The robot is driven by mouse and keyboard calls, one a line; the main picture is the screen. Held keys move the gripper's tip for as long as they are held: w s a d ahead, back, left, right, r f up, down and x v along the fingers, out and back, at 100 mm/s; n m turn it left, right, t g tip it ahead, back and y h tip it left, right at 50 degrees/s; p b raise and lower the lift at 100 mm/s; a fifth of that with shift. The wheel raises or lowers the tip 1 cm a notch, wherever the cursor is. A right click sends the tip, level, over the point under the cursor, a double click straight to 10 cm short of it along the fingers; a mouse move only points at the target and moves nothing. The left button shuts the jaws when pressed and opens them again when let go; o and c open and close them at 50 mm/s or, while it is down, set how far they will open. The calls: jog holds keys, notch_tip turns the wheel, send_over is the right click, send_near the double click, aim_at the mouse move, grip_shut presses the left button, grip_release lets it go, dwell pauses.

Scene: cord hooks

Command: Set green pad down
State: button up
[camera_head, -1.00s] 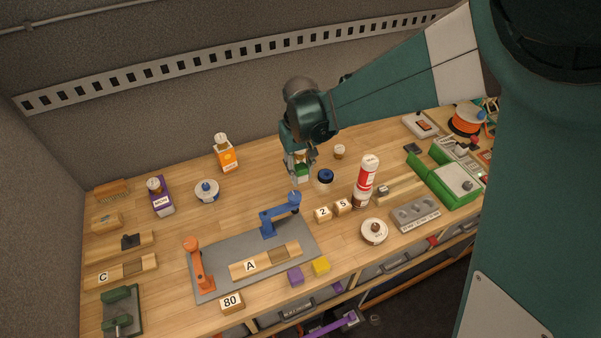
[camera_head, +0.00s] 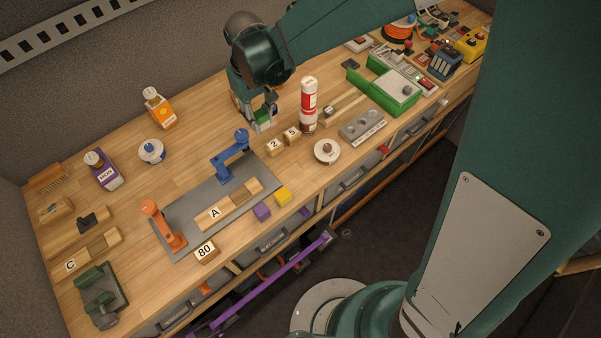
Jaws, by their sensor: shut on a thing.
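My gripper (camera_head: 263,122) is shut on the green pad (camera_head: 264,115), a small green and white piece mostly covered by the fingers. It points down over the wooden bench (camera_head: 200,115), behind the number blocks 2 (camera_head: 274,146) and 5 (camera_head: 292,136). The red and white bottle (camera_head: 308,104) stands just to its right, and the blue clamp (camera_head: 232,158) is in front and to its left. I cannot tell whether the pad touches the bench.
Bare bench lies between the tin and my gripper.

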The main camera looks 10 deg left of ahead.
send_over(301, 176)
jog(key=shift+d+f, duration=0.1)
jog(key=shift+f, duration=0.1)
jog(key=shift+w, duration=0.1)
dwell(0.4)
jog(key=shift+f+b, duration=0.4)
jog(key=shift+f, duration=2.55)
jog(key=shift+f, duration=2.05)
jog(key=shift+f+b, duration=0.15)
jog(key=shift+b, duration=0.15)
jog(key=o, duration=0.9)
